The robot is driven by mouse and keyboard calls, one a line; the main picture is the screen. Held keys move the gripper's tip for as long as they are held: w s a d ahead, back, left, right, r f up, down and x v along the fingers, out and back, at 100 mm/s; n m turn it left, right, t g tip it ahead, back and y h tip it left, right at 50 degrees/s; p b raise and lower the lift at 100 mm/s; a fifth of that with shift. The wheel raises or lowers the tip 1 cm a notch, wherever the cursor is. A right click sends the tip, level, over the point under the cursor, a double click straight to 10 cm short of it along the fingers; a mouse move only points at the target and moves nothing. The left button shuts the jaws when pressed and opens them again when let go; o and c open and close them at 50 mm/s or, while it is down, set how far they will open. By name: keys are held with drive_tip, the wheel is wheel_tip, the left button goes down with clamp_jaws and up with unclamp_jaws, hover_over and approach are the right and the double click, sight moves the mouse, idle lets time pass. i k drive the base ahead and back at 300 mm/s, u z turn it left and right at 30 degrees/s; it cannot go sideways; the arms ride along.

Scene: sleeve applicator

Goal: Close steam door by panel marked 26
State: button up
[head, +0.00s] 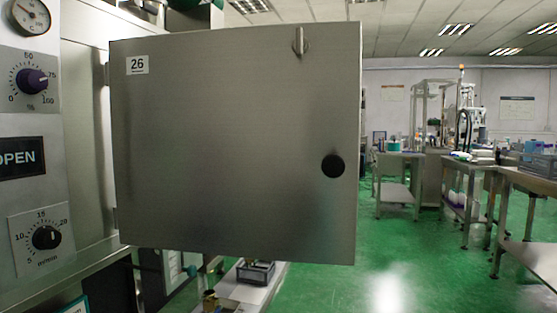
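The steam door (230,150) is a flat brushed-metal panel in the middle of the head view. A white label marked 26 (137,65) is at its upper left. A round black knob (333,166) is at the right side and a small metal latch (299,41) is near the top right. The door stands open, swung out from the machine, with hinges on its left edge beside the machine front (85,130). The opening it belongs to is not clearly visible. My gripper is not in view.
On the machine front are a purple dial (31,82), a black dial (46,237), an OPEN sign (17,158) and a gauge (31,17). Below the door is a bench with a small dark box (256,272). Green floor (400,255) is clear at right, before metal tables (480,175).

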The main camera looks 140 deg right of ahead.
sight(228, 142)
drive_tip(key=z, duration=1.05)
drive_tip(key=k, duration=0.2)
drive_tip(key=z, duration=4.6)
drive_tip(key=k, duration=1.2)
drive_tip(key=u, duration=0.45)
drive_tip(key=i, duration=0.85)
drive_tip(key=z, duration=0.15)
